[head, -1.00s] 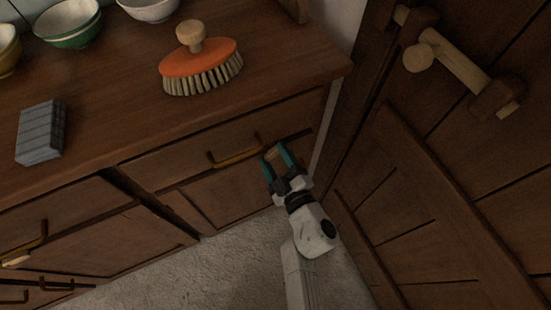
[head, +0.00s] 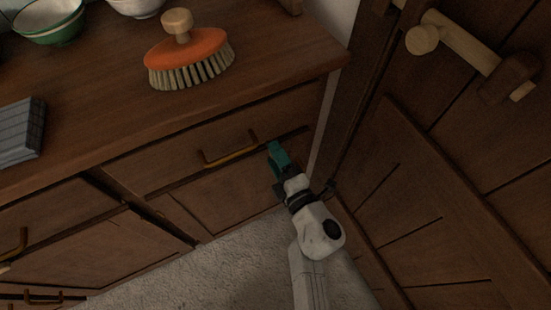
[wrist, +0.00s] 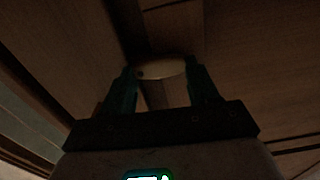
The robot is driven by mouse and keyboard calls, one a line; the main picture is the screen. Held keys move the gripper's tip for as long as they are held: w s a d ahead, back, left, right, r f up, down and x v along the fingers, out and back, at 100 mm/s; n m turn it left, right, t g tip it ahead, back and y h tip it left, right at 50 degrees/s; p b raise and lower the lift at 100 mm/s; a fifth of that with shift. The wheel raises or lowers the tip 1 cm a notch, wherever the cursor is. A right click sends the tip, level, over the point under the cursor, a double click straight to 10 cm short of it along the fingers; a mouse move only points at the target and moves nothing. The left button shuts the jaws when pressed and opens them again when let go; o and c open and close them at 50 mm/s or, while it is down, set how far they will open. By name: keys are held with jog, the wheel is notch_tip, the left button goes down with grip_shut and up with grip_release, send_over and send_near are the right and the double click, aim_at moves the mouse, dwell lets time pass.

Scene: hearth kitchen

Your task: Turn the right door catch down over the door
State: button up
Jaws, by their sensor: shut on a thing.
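My gripper (head: 279,153) is in front of the cabinet's right end, beside the drawer with the brass handle. In the wrist view my gripper (wrist: 163,85) has its two teal fingers on either side of a pale wooden piece (wrist: 162,70), which looks like the right door catch, and is shut on it. In the head view the fingers are nearly edge-on and hide the catch, so its angle cannot be told there. The cabinet's lower right door (head: 215,200) is beneath the drawer, left of my gripper.
A tall plank door (head: 420,190) with a wooden latch (head: 460,42) stands close on the right. On the counter (head: 100,110) are an orange brush (head: 188,60), a grey block (head: 20,130) and bowls (head: 50,22). Pale floor (head: 220,265) is open below.

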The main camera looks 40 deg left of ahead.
jog(key=shift+f+n, duration=0.1)
jog(key=shift+n, duration=0.3)
jog(key=o, duration=1.1)
jog(key=shift+c, duration=0.2)
jog(key=p+v, duration=0.3)
jog(key=v, duration=0.8)
